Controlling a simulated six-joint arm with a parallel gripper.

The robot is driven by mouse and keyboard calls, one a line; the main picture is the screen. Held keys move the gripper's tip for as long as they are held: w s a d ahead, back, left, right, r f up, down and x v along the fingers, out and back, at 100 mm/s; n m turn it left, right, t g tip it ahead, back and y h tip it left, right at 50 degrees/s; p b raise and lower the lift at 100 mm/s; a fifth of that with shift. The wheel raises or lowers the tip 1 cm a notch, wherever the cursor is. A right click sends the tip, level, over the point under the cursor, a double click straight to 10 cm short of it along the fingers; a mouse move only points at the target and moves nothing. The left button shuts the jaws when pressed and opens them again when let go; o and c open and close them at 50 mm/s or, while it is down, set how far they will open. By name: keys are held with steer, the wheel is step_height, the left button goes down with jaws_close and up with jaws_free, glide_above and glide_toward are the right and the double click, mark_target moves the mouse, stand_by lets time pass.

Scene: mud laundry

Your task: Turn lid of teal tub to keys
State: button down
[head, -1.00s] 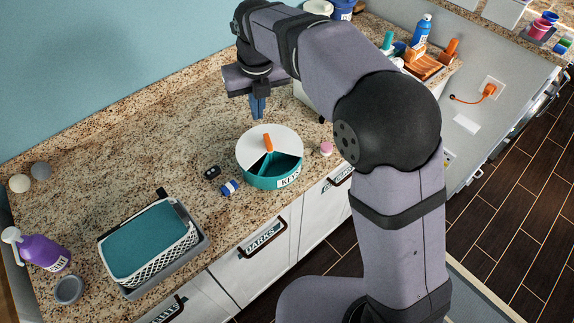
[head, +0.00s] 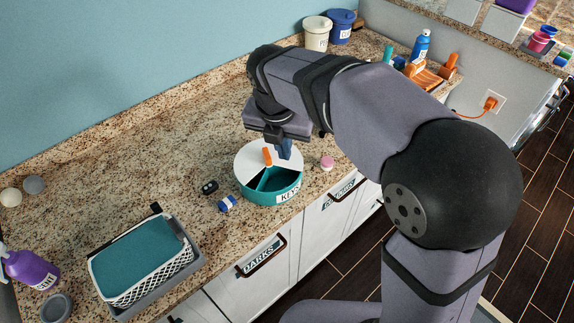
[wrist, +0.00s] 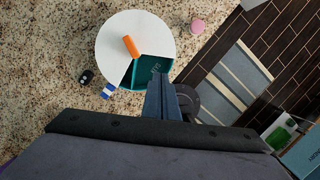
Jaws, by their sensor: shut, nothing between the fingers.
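The teal tub (head: 262,194) stands upright near the counter's front edge, with a KEYS label (head: 289,194) on its front right wall. Its round white lid (head: 250,157) carries an orange handle (head: 267,156) and has a wedge opening at the front showing teal compartments. In the wrist view the lid (wrist: 112,40), handle (wrist: 131,46) and opening (wrist: 150,70) also show. My gripper (head: 285,153) is shut and empty, pointing down just right of the handle. In the wrist view its fingertips (wrist: 161,78) overlap the opening's edge; I cannot tell whether they touch the tub.
A black key fob (head: 209,187) and a blue-and-white item (head: 227,203) lie left of the tub. A pink-topped item (head: 327,163) stands to its right. A teal-topped basket (head: 140,262) and a purple bottle (head: 32,270) are farther left. The counter behind the fob is clear.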

mark_target(293, 165)
steer(key=shift+f, duration=0.15)
steer(key=shift+p+x, duration=0.95)
steer(key=shift+x, duration=3.9)
steer(key=shift+w+d, duration=0.1)
steer(key=shift+w+d+r+p, duration=0.15)
steer(key=shift+r+p, duration=0.1)
steer(key=shift+p, duration=0.5)
steer(key=shift+w+d+p, duration=0.15)
steer(key=shift+w+p, duration=0.35)
steer(key=shift+p, duration=0.6)
steer(key=shift+w+d+f+p, duration=0.15)
steer(key=shift+w+p, duration=0.25)
steer(key=shift+p, duration=0.25)
steer(key=shift+w+f, duration=0.1)
steer(key=shift+w, duration=0.05)
